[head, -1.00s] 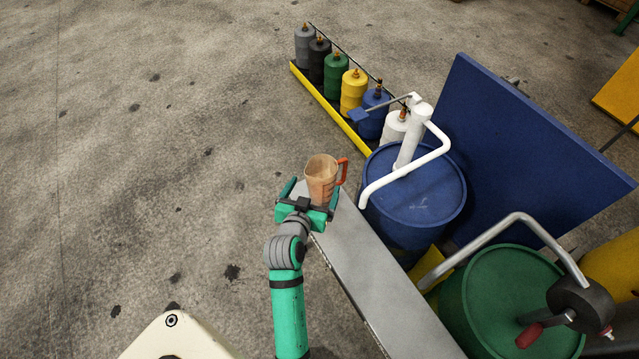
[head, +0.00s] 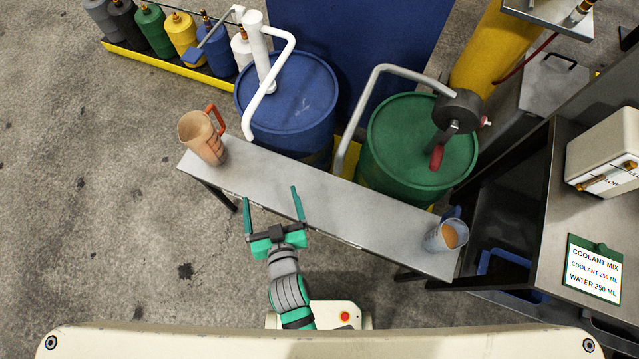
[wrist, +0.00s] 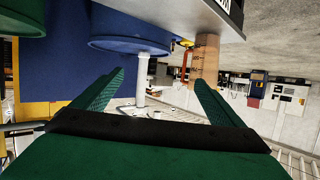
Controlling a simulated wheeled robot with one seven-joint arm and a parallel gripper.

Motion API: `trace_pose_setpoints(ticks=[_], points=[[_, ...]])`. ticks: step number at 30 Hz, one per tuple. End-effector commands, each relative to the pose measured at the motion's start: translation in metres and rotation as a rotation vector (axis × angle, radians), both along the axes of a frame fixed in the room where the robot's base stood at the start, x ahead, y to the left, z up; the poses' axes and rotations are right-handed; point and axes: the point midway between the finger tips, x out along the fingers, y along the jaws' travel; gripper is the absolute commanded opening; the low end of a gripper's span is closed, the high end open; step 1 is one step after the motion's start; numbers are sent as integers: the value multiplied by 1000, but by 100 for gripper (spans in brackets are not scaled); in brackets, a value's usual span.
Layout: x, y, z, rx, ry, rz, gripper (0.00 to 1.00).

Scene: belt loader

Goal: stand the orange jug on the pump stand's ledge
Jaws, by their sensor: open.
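The orange jug (head: 203,138) stands upright on the left end of the grey metal ledge (head: 290,192), its red-orange handle toward the drums. It also shows in the wrist view (wrist: 207,58), which looks upside down, standing on the ledge. My gripper (head: 271,204) is open and empty at the ledge's front edge, to the right of the jug and apart from it. Its two green fingers point toward the ledge and also show in the wrist view (wrist: 160,88).
A clear jug with a blue handle and orange contents (head: 447,236) stands at the ledge's right end. Behind the ledge are a blue drum (head: 290,105) and a green drum (head: 400,140) with pumps. The ledge's middle is bare. A sign (head: 594,268) lies on a bench at right.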

Motion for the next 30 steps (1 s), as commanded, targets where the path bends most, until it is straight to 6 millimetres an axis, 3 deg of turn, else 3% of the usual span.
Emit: trace_pose_setpoints(ticks=[1, 6, 15, 21, 30], points=[[-17, -18, 0, 0, 1, -26, 92], [-63, -61, 16, 4, -29, -99, 92], [-133, -114, 61, -10, -86, -232, 92], [-151, -128, 78, -20, -108, -272, 92], [-153, -129, 79, -21, -111, -274, 92]])
